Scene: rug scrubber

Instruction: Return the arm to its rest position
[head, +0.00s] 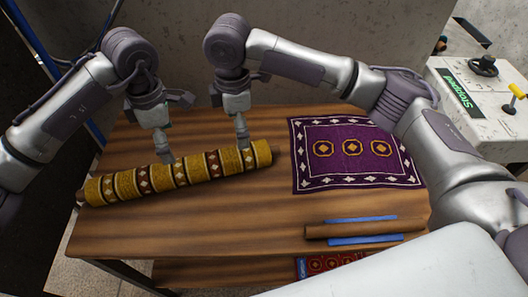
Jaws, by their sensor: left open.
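My left arm comes in from the left and bends down to the left gripper (167,157). The left gripper is open, and its fingertips are right at the top of a rolled yellow and brown rug (205,168) on the wooden table. My right arm comes in from the right, and its gripper (244,144) points down at the right part of the same roll. I cannot tell whether either gripper touches the roll, or whether the right one is open or shut.
A purple patterned rug (351,153) lies flat at the right of the table (240,233). A brown roll with blue strips (364,228) lies in front of it. A red rug (325,262) lies on a lower shelf. A machine labelled "Stopped" (462,92) stands at the right.

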